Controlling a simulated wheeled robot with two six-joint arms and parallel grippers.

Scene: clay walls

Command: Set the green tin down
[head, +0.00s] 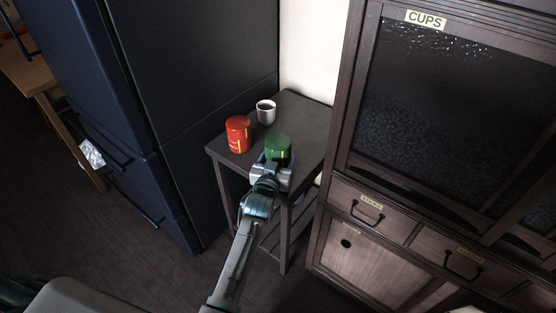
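The green tin (278,148) is upright at the front part of the small dark side table (306,118), with a yellow stripe on its side. My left gripper (275,162) reaches in from the lower left and has its fingers on either side of the tin's lower part, closed on it. The gripper hides the tin's base, so I cannot tell whether it touches the table top. A red tin (238,134) stands to the left of the green tin. A white cup (266,112) with a dark inside stands behind them. My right gripper is not in view.
A tall dark blue fridge (190,70) rises at the table's left. A wooden cabinet (390,215) labelled "CUPS" stands close at its right. The table's right and back part is bare. A wooden table (28,75) is at the far left.

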